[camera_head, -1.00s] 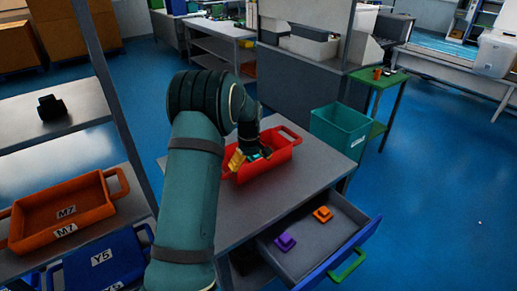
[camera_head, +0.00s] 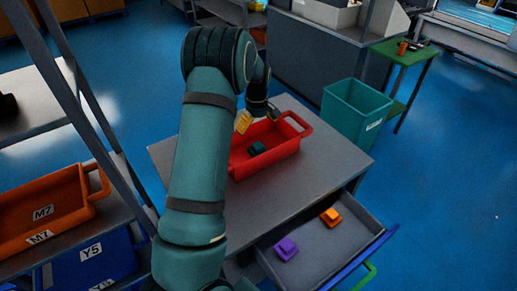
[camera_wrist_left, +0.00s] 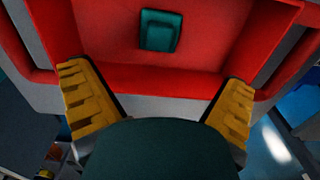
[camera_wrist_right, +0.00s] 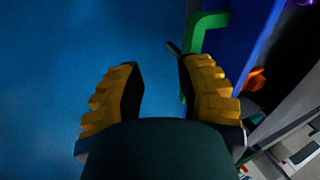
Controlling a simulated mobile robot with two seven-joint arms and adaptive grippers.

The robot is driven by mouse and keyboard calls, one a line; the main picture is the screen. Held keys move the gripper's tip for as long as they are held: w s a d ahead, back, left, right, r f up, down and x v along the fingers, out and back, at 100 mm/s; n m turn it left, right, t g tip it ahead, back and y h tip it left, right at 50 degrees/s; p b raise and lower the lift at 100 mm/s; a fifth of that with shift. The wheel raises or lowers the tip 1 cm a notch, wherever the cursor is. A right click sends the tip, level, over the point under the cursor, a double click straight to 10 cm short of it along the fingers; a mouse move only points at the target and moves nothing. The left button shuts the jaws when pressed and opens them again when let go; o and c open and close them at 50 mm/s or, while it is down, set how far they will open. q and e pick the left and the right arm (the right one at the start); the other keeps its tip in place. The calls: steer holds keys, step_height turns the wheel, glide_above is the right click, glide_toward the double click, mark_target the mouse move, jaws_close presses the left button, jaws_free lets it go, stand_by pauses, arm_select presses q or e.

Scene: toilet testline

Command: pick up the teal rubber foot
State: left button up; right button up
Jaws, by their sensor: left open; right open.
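The teal rubber foot (camera_head: 257,148) lies inside the red bin (camera_head: 287,147) on the grey table. In the left wrist view the foot (camera_wrist_left: 160,30) sits on the red floor of the bin, ahead of my fingers. My left gripper (camera_head: 257,116) is open and empty above the bin's far side. Its yellow fingers (camera_wrist_left: 158,78) are spread wide in the left wrist view, with the foot beyond them and apart from them. My right gripper (camera_wrist_right: 158,66) is open and empty over the blue floor, beside the drawer's green handle (camera_wrist_right: 203,25).
An open drawer (camera_head: 342,238) under the table holds a purple part (camera_head: 286,248) and an orange part (camera_head: 330,216). A teal crate (camera_head: 355,112) stands behind the table. A shelf at left bears an orange bin (camera_head: 45,212) and a blue bin (camera_head: 95,255).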

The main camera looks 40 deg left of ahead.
mark_target(258, 145)
arm_select(q)
step_height(258, 145, down, 6)
steer(key=shift+r+b, duration=0.15)
steer(key=shift+b, duration=0.25)
steer(key=shift+d+f+b, duration=0.15)
steer(key=shift+f+b, duration=0.4)
steer(key=shift+f, duration=2.1)
steer(key=c, duration=1.4)
steer(key=shift+o, duration=0.2)
steer(key=shift+r, duration=0.1)
